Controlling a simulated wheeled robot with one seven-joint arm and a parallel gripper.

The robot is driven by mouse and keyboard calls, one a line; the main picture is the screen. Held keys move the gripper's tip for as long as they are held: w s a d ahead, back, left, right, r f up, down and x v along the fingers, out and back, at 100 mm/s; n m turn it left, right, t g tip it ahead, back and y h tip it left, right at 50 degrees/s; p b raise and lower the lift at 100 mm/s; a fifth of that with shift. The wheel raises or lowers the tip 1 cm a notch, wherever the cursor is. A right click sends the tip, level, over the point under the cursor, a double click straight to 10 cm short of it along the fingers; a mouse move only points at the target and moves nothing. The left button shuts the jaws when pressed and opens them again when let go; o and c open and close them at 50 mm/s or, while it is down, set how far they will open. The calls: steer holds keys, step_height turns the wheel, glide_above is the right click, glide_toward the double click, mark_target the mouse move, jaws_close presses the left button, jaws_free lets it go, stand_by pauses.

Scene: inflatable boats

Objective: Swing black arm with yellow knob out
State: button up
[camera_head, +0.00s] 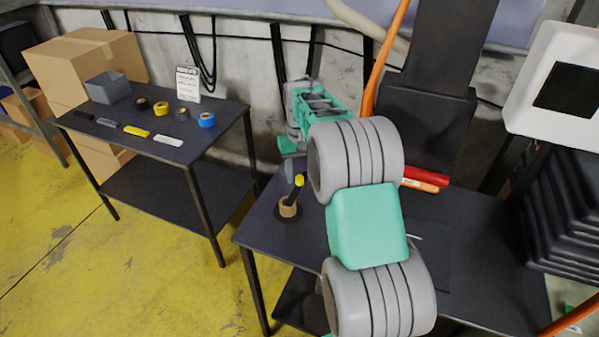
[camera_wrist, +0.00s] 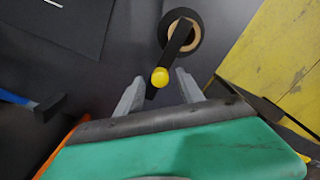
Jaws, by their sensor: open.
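The black arm (camera_head: 295,193) stands tilted on a round base with a tan ring (camera_head: 288,209), on the dark table. Its yellow knob (camera_head: 299,180) is at the upper end. In the wrist view the black arm (camera_wrist: 177,42) runs from the tan ring (camera_wrist: 187,35) down to the yellow knob (camera_wrist: 159,77). My gripper (camera_wrist: 159,76) is open, and the knob appears between its two grey fingertips with a gap on each side. Whether the fingers are level with the knob in depth is unclear. In the head view my gripper (camera_head: 291,165) is partly hidden beside the knob.
A red cylinder (camera_head: 427,175) and an orange item (camera_head: 420,186) lie on the table behind my arm. A second table (camera_head: 165,150) at left holds tape rolls, a grey bin (camera_head: 107,87) and a sign (camera_head: 187,83). My arm hides much of the near table.

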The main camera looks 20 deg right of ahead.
steer(key=shift+f, duration=0.25)
steer(key=shift+c, duration=0.5)
jaws_close()
stand_by(0.8)
